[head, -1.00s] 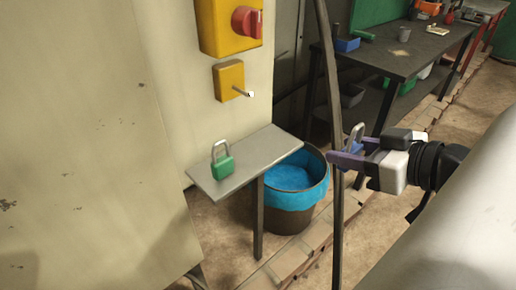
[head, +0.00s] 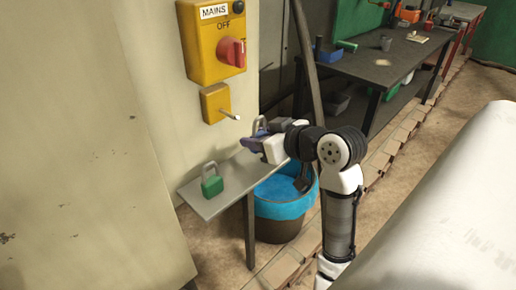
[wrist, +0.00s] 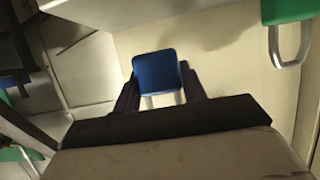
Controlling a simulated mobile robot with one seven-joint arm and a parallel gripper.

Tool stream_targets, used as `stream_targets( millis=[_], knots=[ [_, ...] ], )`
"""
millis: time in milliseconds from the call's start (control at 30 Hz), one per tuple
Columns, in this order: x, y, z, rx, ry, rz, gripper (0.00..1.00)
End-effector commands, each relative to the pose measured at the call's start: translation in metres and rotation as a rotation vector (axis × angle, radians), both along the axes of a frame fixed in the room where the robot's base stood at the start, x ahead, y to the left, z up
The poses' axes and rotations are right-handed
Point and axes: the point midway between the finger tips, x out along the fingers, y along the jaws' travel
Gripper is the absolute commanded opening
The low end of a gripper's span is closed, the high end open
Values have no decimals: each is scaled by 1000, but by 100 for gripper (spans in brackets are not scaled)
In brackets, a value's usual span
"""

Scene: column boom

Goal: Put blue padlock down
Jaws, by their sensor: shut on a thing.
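My gripper (head: 250,143) is over the far right part of the small grey shelf (head: 236,184) in the head view. It is shut on the blue padlock (wrist: 156,72), whose body sits between the two fingers in the wrist view. In the head view the padlock's grey shackle (head: 259,124) shows above the fingers, and most of its body is hidden. I cannot tell whether it touches the shelf. A green padlock (head: 212,185) stands on the shelf's left part, and its body also shows at the wrist view's upper right (wrist: 288,11).
A yellow box with a metal peg (head: 217,103) is on the wall above the shelf. A yellow switch box (head: 208,60) with a red knob is higher up. A bin with a blue liner (head: 276,207) stands below right. The shelf between green padlock and gripper is clear.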

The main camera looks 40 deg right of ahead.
Motion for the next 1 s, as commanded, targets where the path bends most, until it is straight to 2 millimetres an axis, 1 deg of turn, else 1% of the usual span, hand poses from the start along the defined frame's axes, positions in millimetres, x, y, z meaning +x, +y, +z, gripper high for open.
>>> stream_targets(
  millis=[133, 300, 433, 667, 800, 833, 1000],
  knots=[
    [-1, 0, -11, 2, 0, -1, 16],
    [-1, 0, -36, 2, -1, -2, 16],
    [3, 0, -41, 0, -1, -1, 16],
    [4, 0, -42, -2, -1, 1, 16],
    [4, 0, -47, -2, -2, 1, 16],
    [4, 0, -47, -2, -1, 1, 43],
    [3, 0, -46, -2, -1, 1, 63]
  ],
)
